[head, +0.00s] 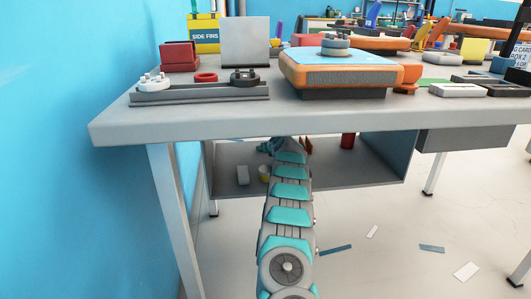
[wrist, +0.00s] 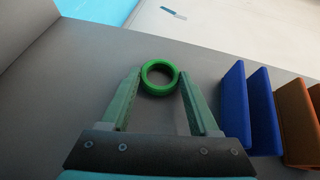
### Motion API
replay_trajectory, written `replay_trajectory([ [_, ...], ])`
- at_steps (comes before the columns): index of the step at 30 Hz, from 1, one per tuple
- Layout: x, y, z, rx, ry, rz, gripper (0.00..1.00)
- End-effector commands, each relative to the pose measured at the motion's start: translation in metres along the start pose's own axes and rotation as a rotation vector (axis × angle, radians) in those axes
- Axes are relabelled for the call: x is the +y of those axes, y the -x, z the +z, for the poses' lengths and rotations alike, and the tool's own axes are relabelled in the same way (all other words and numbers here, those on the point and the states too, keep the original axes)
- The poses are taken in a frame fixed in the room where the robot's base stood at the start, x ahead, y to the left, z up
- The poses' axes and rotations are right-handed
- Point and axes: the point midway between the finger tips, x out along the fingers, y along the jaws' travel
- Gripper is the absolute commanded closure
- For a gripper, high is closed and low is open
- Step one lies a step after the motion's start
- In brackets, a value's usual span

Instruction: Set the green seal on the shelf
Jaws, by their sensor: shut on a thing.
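The green seal (wrist: 160,93) is a small green ring, held between my gripper's fingertips (wrist: 158,80) in the wrist view. My gripper is shut on it. Behind and below the seal is the grey shelf (wrist: 85,65); I cannot tell whether the seal touches it. In the head view, my arm reaches under the workbench to the shelf (head: 350,174), and my gripper (head: 271,146) is mostly hidden behind my arm there. The green seal does not show in the head view.
Blue upright plates (wrist: 235,108) and brown-orange ones (wrist: 296,122) stand right of the gripper. The shelf left of the seal is clear.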

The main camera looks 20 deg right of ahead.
Motion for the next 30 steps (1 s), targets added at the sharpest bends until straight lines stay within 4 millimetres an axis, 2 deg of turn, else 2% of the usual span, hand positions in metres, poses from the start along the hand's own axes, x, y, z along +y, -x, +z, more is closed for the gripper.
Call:
replay_trajectory([
  [9, -0.0002, -0.0002, -0.0001, -0.001, 0.0, 0.0, 0.91],
  [10, -0.0002, -0.0004, -0.0004, -0.001, 0.0, -0.001, 0.38],
  [18, -0.0002, -0.0003, -0.0001, -0.001, 0.001, -0.001, 0.08],
  [30, -0.0004, 0.0039, 0.0032, -0.002, 0.0, -0.001, 0.08],
])
